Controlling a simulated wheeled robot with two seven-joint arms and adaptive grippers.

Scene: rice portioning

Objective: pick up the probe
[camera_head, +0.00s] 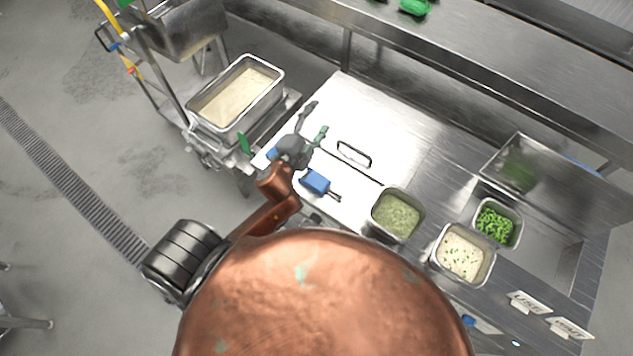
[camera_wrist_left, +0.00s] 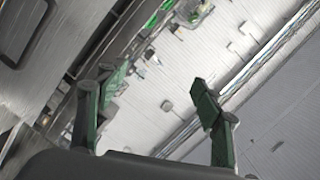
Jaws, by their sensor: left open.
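A small blue-bodied tool with a thin dark end, which looks like the probe (camera_head: 317,182), lies on the bright steel counter (camera_head: 385,115) in the head view. My left gripper (camera_head: 314,122) is above the counter, up and slightly left of the blue tool in the picture, with its fingers apart and nothing between them. In the left wrist view the open green-tipped fingers (camera_wrist_left: 152,82) also show empty, and I cannot make out the blue tool there. A bit of blue shows beside the gripper's wrist; I cannot tell what it is. My right gripper is not in view.
A steel pan of rice (camera_head: 238,93) stands left of the counter. A dark loop handle (camera_head: 354,154) is on the counter. Pans of green sauce (camera_head: 397,214), creamy food (camera_head: 462,256) and chopped greens (camera_head: 496,224) stand at right. A steel shelf (camera_head: 480,60) runs along the back.

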